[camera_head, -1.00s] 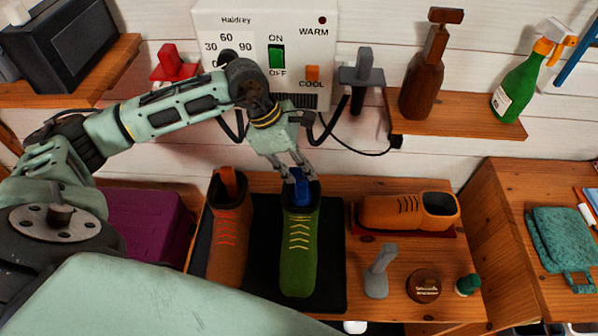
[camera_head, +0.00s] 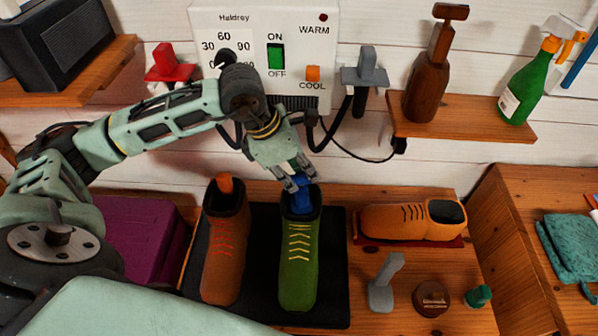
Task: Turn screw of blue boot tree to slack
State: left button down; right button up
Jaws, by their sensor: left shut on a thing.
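A green boot (camera_head: 298,262) with yellow laces stands upright on a black mat (camera_head: 332,290). The blue boot tree (camera_head: 300,201) shows in its opening; its lower part is hidden inside the boot. My left gripper (camera_head: 298,184) points down at the boot's opening and is shut on the top of the blue boot tree. The screw itself is too small and covered by the fingers to make out. My right gripper is not in view.
A brown boot (camera_head: 224,250) with an orange boot tree (camera_head: 225,183) stands close on the left. An orange shoe (camera_head: 400,220) lies to the right, with a grey brush-like tool (camera_head: 384,285), a round tin (camera_head: 431,297) and a small green item (camera_head: 478,296) in front. A dryer panel (camera_head: 250,80) hangs behind.

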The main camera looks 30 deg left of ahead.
pick_arm(q)
jog(key=c, duration=1.6)
grip_release()
jog(key=shift+c, duration=0.2)
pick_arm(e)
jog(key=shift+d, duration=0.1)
pick_arm(q)
jog(key=v, duration=1.2)
